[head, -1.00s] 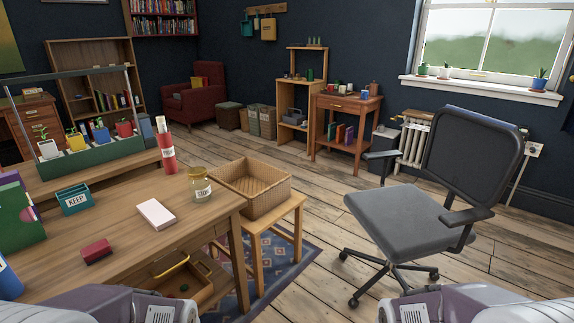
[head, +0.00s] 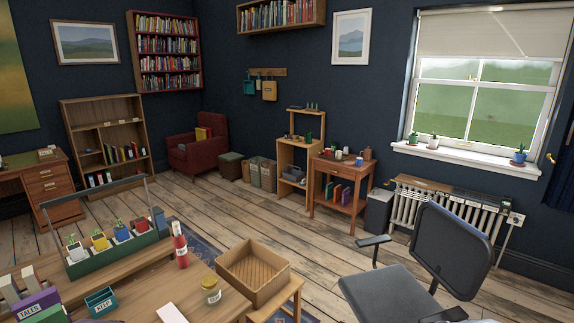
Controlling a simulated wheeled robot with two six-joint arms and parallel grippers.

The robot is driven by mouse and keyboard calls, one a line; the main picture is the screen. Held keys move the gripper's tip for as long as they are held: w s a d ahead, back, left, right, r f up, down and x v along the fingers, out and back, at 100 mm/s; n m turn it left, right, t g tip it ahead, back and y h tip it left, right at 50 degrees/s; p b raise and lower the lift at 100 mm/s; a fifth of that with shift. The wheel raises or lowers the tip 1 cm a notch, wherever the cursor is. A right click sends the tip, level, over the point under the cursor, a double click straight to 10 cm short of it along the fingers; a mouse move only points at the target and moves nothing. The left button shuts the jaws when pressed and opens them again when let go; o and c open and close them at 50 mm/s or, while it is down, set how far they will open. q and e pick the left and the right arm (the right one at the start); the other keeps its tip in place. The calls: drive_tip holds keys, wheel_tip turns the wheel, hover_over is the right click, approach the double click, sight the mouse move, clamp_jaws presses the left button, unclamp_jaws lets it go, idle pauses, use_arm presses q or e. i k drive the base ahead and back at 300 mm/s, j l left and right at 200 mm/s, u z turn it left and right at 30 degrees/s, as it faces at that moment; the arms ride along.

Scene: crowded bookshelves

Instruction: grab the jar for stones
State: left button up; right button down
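A small glass jar (head: 211,291) with a yellowish lid and a pale label stands upright near the right end of the wooden desk (head: 140,292), low in the head view. The label's writing is too small to read for certain. Neither my left nor my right gripper is in view, so I cannot see where they are relative to the jar.
An open brown box (head: 284,285) on a stool stands just right of the jar. A red cylinder (head: 180,245) stands behind it, and a teal KEEP holder (head: 101,303) is to the left. An office chair (head: 385,294) stands at right. Bare floor lies beyond.

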sight(212, 297)
drive_tip(key=i+j+u, duration=0.2)
drive_tip(key=u, duration=0.25)
drive_tip(key=i+u, duration=0.75)
drive_tip(key=u, duration=0.2)
drive_tip(key=i+l+u, duration=0.15)
drive_tip(key=i+u, duration=0.15)
drive_tip(key=u, duration=0.15)
